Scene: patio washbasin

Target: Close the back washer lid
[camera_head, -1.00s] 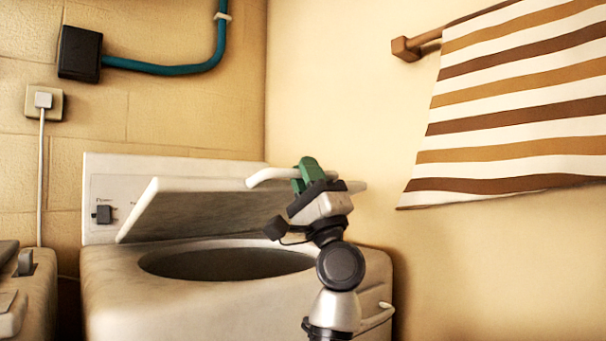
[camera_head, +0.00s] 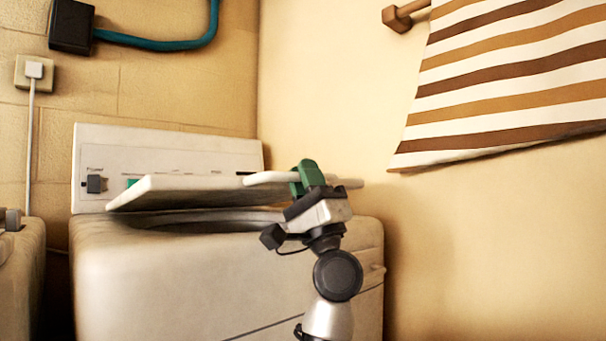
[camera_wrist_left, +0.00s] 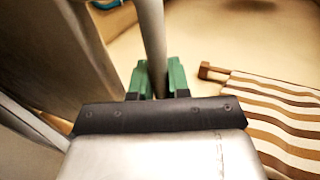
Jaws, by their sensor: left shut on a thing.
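The white lid (camera_head: 195,188) of the back washer (camera_head: 190,275) is partly open. It lies at a low tilt above the dark round drum opening (camera_head: 205,222), of which only a narrow strip shows. A pale handle bar (camera_head: 268,178) runs along the lid's right part. My left gripper (camera_head: 308,178), with green fingers, is shut on this handle at the lid's right end. In the left wrist view the fingers (camera_wrist_left: 157,72) sit on both sides of the handle bar (camera_wrist_left: 153,35). My right gripper is not in view.
A control panel (camera_head: 165,155) stands behind the lid. Part of another machine (camera_head: 20,270) is at the left edge. A plain wall is close on the right, with a striped towel (camera_head: 510,85) hanging from a wooden bar (camera_head: 405,14).

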